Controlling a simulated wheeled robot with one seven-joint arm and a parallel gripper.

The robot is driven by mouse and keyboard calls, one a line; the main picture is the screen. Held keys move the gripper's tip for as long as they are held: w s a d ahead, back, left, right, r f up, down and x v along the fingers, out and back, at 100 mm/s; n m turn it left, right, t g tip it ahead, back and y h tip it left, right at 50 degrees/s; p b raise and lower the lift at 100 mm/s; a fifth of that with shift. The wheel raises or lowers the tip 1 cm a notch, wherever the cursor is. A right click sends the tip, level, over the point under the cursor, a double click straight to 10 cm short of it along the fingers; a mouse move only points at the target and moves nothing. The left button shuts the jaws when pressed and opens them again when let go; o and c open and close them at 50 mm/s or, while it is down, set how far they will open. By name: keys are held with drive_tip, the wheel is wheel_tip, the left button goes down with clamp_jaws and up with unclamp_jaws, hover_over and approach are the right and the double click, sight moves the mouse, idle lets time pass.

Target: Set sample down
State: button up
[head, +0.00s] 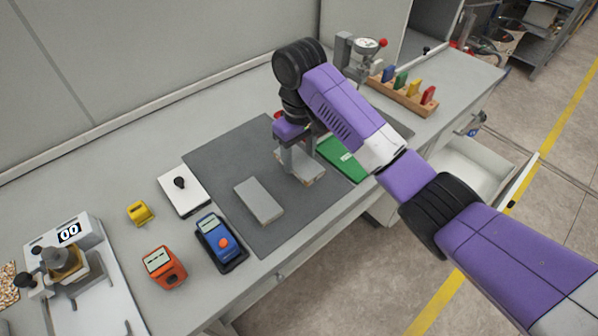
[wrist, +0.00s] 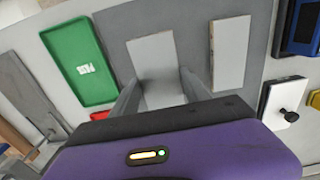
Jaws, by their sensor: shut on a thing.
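My gripper (head: 298,160) is over the dark grey mat (head: 225,160), pointing down and shut on a flat light grey sample panel (head: 313,165). In the wrist view the held sample (wrist: 153,55) extends out between the two fingers (wrist: 161,88). It is low over the mat; I cannot tell whether it touches. A second light grey panel (head: 258,200) lies flat on the mat to the left, apart from the held one. It also shows in the wrist view (wrist: 230,52).
A green tray (head: 340,158) is just right of my gripper. A blue device (head: 220,243), orange device (head: 164,267), yellow block (head: 140,212) and white plate with black knob (head: 183,190) stand left. A wooden rack (head: 403,93) is at back right. The mat's back-left part is clear.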

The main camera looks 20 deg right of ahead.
sight(299, 169)
drive_tip(key=shift+f, duration=2.35)
drive_tip(key=shift+f, duration=0.15)
drive_tip(key=o, duration=1.4)
wheel_tip(299, 169, up, 12)
drive_tip(key=shift+r+p, duration=0.2)
drive_tip(key=shift+p, duration=0.9)
